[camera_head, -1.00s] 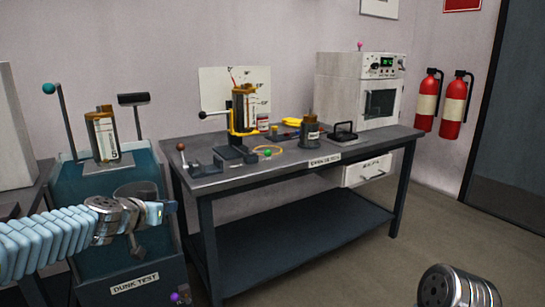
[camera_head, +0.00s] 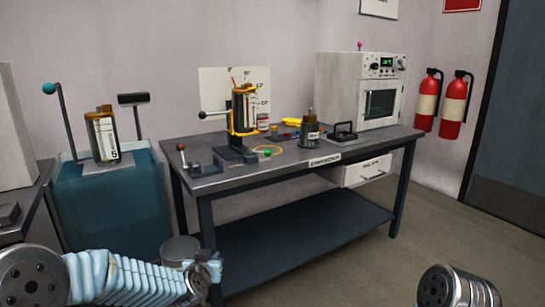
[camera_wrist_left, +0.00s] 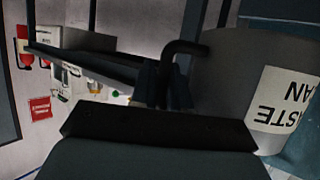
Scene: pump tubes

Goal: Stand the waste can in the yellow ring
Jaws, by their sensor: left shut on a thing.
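The waste can (camera_head: 180,250) is a grey cylinder, low between the blue tank and the bench in the head view. In the left wrist view the can (camera_wrist_left: 232,70) fills the right side, with an upside-down white label and a dark hooked handle (camera_wrist_left: 187,48). My left gripper (camera_head: 207,268) is beside the can and shut on it, apparently at the handle. The can's base is hidden by my arm. A thin yellow loop (camera_head: 280,149) lies on the bench top; I cannot tell whether it is the yellow ring. No yellow ring shows on the visible floor. My right gripper is not seen.
The bench (camera_head: 345,157) carries a lever press, small parts and a white oven (camera_head: 358,90). The blue tank (camera_head: 115,215) stands left of it. Fire extinguishers (camera_head: 428,100) hang at the right wall. Floor (camera_head: 400,235) is clear right of the bench.

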